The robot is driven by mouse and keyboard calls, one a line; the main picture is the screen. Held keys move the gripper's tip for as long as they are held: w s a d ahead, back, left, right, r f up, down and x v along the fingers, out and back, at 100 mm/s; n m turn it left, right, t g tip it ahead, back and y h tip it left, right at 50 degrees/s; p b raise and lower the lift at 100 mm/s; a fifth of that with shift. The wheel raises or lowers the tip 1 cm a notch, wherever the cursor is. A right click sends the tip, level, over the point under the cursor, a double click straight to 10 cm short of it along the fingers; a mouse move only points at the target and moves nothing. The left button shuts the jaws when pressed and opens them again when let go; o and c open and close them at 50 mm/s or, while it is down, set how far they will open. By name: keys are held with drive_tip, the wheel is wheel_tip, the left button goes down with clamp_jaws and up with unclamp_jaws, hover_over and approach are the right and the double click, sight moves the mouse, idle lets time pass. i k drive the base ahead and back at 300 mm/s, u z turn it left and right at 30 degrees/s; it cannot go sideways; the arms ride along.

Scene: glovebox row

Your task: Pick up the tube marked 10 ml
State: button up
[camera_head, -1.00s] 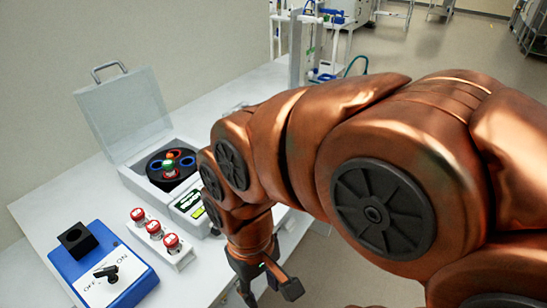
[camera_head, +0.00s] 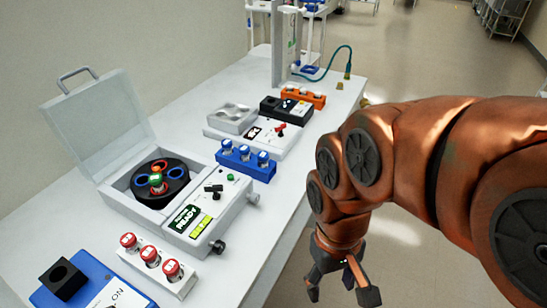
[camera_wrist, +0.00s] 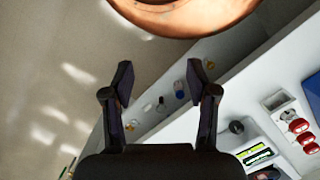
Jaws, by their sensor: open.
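Markings on the tubes are too small to read, so I cannot tell which is 10 ml. Several red-capped tubes (camera_head: 150,257) stand in a white rack (camera_head: 183,284) at the front; they also show at the right of the wrist view (camera_wrist: 299,125). An orange rack (camera_head: 303,95) with small tubes is farther back.
The centrifuge (camera_head: 205,183) has its clear lid (camera_head: 95,125) raised and its display reads READY. A blue switch box (camera_head: 88,290) is at the front left. A white device (camera_head: 265,140) and a grey block (camera_head: 232,118) stand behind.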

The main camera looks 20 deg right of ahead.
sight(262, 156)
drive_tip(key=k, duration=1.3)
drive_tip(key=u, duration=0.7)
drive_tip(key=i, duration=1)
drive_tip(key=z, duration=0.25)
